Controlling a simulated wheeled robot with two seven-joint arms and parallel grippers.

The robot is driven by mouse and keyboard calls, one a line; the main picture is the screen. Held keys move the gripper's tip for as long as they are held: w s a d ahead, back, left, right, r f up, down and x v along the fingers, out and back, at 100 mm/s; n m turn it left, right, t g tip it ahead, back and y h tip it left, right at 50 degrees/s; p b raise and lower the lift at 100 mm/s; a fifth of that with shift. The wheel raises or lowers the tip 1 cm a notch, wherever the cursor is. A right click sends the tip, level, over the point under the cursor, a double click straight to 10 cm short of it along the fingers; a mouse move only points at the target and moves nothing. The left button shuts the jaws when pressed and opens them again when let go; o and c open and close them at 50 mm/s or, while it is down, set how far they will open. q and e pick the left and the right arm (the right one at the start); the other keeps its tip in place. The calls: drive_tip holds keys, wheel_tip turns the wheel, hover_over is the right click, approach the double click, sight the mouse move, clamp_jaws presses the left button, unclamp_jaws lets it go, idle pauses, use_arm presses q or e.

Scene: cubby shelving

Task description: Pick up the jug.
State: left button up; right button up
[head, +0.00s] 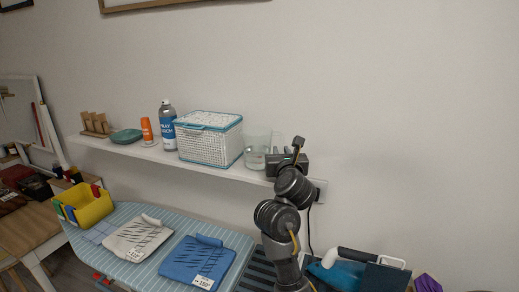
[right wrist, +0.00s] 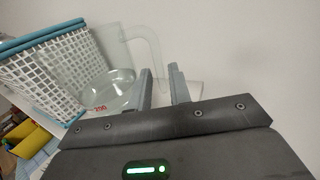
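The jug is clear, with a clear handle and a red mark near its base. It stands upright on the white wall shelf in the head view (head: 256,152), just left of my right gripper (head: 297,147). In the right wrist view the jug (right wrist: 104,82) is at the upper left, its handle turned toward my right gripper (right wrist: 163,80). The two fingers are apart, with nothing seen held between them. The left finger overlaps the view near the handle's lower end; I cannot tell whether it touches. My left gripper is not in view.
A white woven basket with blue trim (head: 212,142) stands close left of the jug. A spray can (head: 168,128), an orange bottle (head: 147,130) and a teal dish (head: 126,136) are farther left on the shelf (head: 140,150). An ironing board (head: 130,222) with folded clothes lies below.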

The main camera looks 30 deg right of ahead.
sight(282, 142)
drive_tip(key=shift+x, duration=1.15)
clamp_jaws()
drive_tip(key=shift+r, duration=0.15)
drive_tip(key=shift+r, duration=1.2)
drive_tip(key=shift+r+p, duration=0.9)
drive_tip(key=shift+r, duration=2.75)
